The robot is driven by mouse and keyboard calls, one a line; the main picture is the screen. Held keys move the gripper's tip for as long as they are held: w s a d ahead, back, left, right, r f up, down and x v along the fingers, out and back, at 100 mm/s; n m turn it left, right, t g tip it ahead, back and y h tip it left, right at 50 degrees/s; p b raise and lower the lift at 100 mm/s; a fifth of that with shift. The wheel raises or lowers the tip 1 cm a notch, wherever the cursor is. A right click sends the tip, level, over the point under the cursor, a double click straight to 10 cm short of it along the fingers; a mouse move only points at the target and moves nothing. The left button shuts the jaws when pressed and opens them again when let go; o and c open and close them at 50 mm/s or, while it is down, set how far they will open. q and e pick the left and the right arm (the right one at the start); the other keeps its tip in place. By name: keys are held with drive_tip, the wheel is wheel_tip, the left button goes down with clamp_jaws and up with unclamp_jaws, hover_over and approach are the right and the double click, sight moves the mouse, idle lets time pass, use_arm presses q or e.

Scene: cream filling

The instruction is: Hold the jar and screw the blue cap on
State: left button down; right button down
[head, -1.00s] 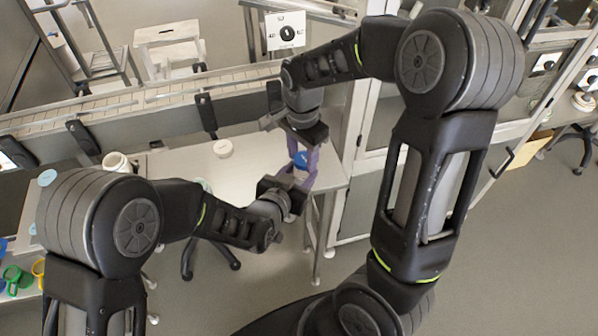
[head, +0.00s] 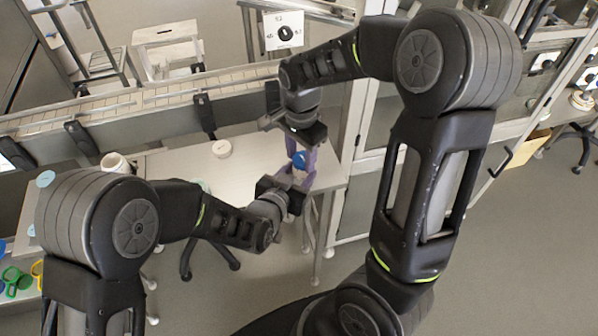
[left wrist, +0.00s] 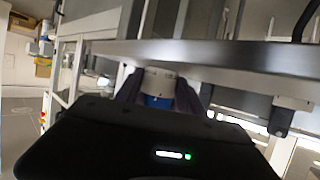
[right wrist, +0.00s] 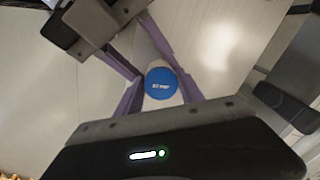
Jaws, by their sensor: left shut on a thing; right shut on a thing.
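The white jar (left wrist: 158,80) is held clear of the table between the purple fingers of my left gripper (left wrist: 158,94). The blue cap (right wrist: 161,84) sits at the jar's end, on it or right against it; how far it is seated I cannot tell. In the head view the cap (head: 299,161) shows between the two grippers. My right gripper (right wrist: 160,92) comes from above, its purple fingers shut on either side of the cap. My left gripper reaches in from the left and also shows in the head view (head: 296,175). The fingers hide much of the jar.
The grippers are over the right end of a pale table (head: 255,185). A white round item (head: 222,148) and a white container (head: 116,162) stand further left. A conveyor (head: 150,110) runs behind, and a cabinet (head: 370,190) stands to the right.

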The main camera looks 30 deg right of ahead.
use_arm(q)
drive_tip(key=shift+s+d+r, duration=0.1)
drive_tip(key=shift+d+r, duration=0.2)
drive_tip(key=shift+r, duration=0.1)
use_arm(e)
drive_tip(key=shift+a, duration=0.2)
drive_tip(key=m, duration=0.4)
drive_tip(key=shift+w+m, duration=0.2)
drive_tip(key=shift+m, duration=0.6)
drive_tip(key=shift+d, duration=0.1)
use_arm(q)
drive_tip(key=shift+f, duration=0.1)
use_arm(e)
drive_tip(key=m, duration=0.4)
drive_tip(key=shift+w, duration=0.2)
drive_tip(key=c, duration=1.1)
unclamp_jaws()
drive_tip(key=shift+d, duration=0.1)
use_arm(q)
drive_tip(key=shift+a+f, duration=0.2)
use_arm(e)
drive_tip(key=o, duration=0.4)
drive_tip(key=shift+s, duration=0.1)
drive_tip(key=shift+o, duration=0.2)
